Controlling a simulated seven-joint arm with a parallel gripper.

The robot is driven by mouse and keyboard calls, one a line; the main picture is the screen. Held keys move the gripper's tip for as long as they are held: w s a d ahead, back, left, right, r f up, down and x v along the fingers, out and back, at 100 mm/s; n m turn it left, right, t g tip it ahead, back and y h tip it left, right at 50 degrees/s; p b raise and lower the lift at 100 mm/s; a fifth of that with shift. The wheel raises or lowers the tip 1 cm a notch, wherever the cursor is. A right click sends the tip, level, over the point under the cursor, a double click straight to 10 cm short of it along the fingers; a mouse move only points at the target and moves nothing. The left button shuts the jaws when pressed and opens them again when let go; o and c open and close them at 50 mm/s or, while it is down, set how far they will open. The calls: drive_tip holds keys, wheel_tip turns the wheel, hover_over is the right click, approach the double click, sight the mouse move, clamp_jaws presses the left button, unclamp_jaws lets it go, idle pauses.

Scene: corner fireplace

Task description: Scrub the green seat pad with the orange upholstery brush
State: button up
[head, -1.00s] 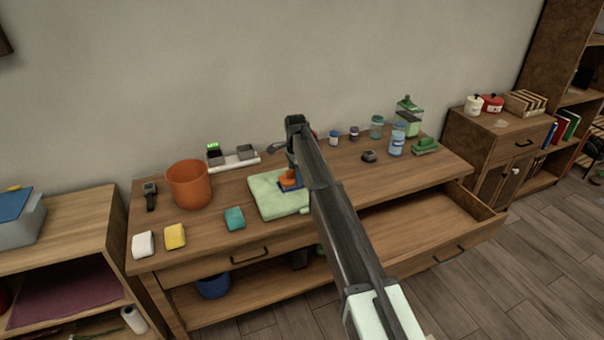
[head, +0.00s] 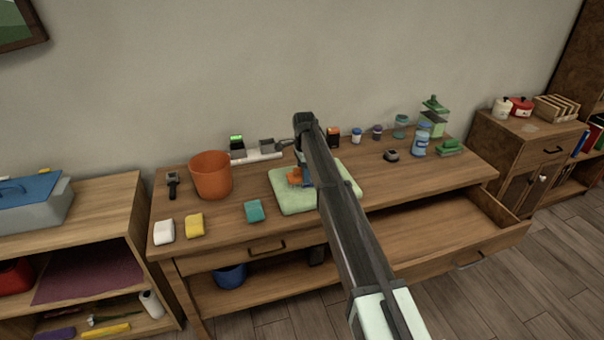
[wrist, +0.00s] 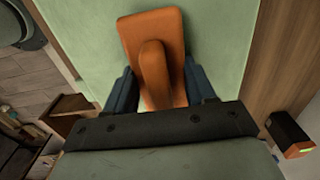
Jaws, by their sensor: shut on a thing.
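The green seat pad (head: 290,201) lies flat on the wooden desk, left of its middle. It also fills much of the upper wrist view (wrist: 90,30). The orange upholstery brush (head: 295,178) is over the pad, partly hidden by my arm in the head view. In the wrist view the brush (wrist: 155,50) shows its orange back and raised handle. My gripper (wrist: 158,92) has its two blue fingers on either side of the brush handle, shut on it. Whether the bristles touch the pad cannot be told, as the brush's underside is hidden.
On the desk (head: 375,180), an orange pot (head: 210,176), a teal block (head: 254,211), and yellow (head: 194,225) and white (head: 163,231) blocks stand left of the pad. Several jars and a green-lidded container (head: 433,118) stand at the right. A front drawer (head: 440,225) is open.

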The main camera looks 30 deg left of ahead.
drive_tip(key=shift+w+d, duration=3.35)
drive_tip(key=shift+s+a, duration=3.8)
drive_tip(key=shift+s+a+r, duration=0.1)
drive_tip(key=shift+s+a, duration=0.1)
drive_tip(key=shift+r, duration=3.95)
